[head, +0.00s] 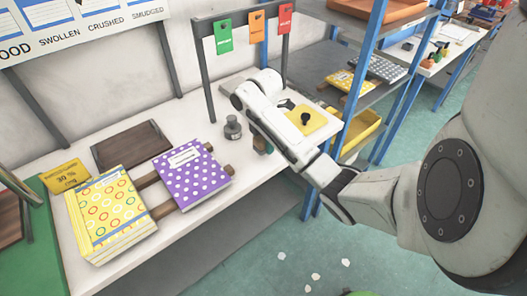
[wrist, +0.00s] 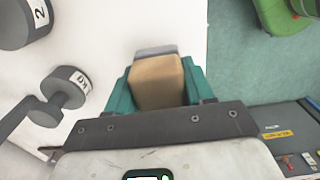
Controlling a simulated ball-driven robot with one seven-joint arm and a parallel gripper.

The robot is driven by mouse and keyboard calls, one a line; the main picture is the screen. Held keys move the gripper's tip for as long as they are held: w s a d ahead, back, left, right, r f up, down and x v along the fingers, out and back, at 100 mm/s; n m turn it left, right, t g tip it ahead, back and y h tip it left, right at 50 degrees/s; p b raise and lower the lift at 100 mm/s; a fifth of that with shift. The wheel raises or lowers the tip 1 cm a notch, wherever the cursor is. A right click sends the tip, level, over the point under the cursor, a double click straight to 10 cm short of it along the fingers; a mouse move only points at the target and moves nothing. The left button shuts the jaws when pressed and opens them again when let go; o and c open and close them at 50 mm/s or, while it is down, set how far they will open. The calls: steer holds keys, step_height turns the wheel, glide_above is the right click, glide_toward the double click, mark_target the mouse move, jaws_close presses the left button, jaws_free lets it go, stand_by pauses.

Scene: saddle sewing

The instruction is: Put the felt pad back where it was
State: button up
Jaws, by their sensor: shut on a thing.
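My gripper (wrist: 158,88) has teal fingers shut on a tan block with a grey layer at its far end, which looks like the felt pad (wrist: 158,82). The block is over the white table (wrist: 105,30), close to its edge. In the head view my gripper (head: 262,147) is mostly hidden behind my arm, near the table's front edge. The held block cannot be made out clearly there.
Grey weights (wrist: 62,95) stand beside my gripper; one also shows in the head view (head: 232,128). A purple dotted book (head: 192,180) and a yellow patterned book (head: 112,215) lie to the left. A yellow board (head: 318,124) with a black knob lies behind my arm.

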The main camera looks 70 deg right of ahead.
mark_target(263, 149)
steer(key=shift+w+d+f+p, duration=0.1)
steer(key=shift+f+p, duration=0.15)
steer(key=shift+f, duration=0.65)
steer(key=shift+w+d+f+p, duration=0.1)
steer(key=shift+f+p, duration=0.1)
steer(key=shift+f, duration=0.7)
steer(key=shift+f, duration=0.15)
steer(key=o, duration=1.1)
step_height(263, 149, up, 12)
steer(key=p, duration=0.4)
steer(key=shift+r, duration=0.2)
